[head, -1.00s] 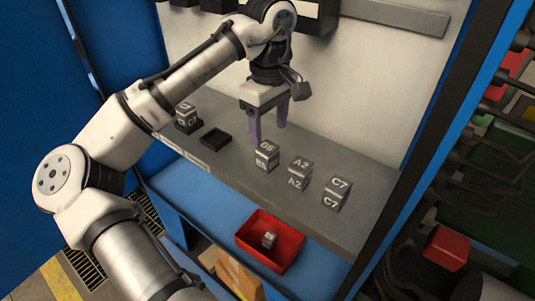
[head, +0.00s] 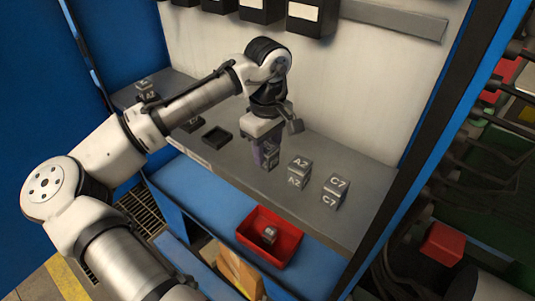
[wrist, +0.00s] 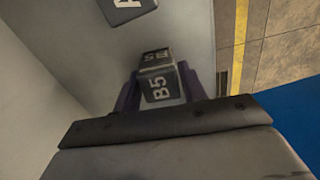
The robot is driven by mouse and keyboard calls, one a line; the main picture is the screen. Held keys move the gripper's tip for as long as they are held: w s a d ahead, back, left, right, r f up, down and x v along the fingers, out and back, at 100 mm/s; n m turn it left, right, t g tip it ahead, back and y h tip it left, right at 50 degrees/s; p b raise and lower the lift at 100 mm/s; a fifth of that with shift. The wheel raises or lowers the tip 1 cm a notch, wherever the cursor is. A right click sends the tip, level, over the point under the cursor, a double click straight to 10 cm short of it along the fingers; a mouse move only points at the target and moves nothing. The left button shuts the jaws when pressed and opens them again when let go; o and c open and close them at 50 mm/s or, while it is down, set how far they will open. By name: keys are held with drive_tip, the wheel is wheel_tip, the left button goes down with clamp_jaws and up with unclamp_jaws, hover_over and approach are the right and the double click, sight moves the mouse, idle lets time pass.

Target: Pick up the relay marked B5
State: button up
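The relay marked B5 (head: 271,159) is a small dark grey block with pale lettering, standing on the grey shelf. My gripper (head: 265,152) is down over it, partly hiding it in the head view. In the wrist view, the B5 relay (wrist: 160,82) sits between the two purple fingers of my gripper (wrist: 160,90), one finger on each side. The fingers are very close to its sides; I cannot tell whether they press on it.
Relays A2 (head: 298,173) and C7 (head: 335,191) stand to the right on the shelf (head: 235,171). A black empty tray (head: 217,136) lies to the left, with more blocks beyond it. A red bin (head: 285,248) holding a small block is below. The back wall (head: 350,90) rises behind.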

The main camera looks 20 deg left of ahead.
drive_tip(key=c, duration=0.6)
drive_tip(key=shift+r, duration=0.15)
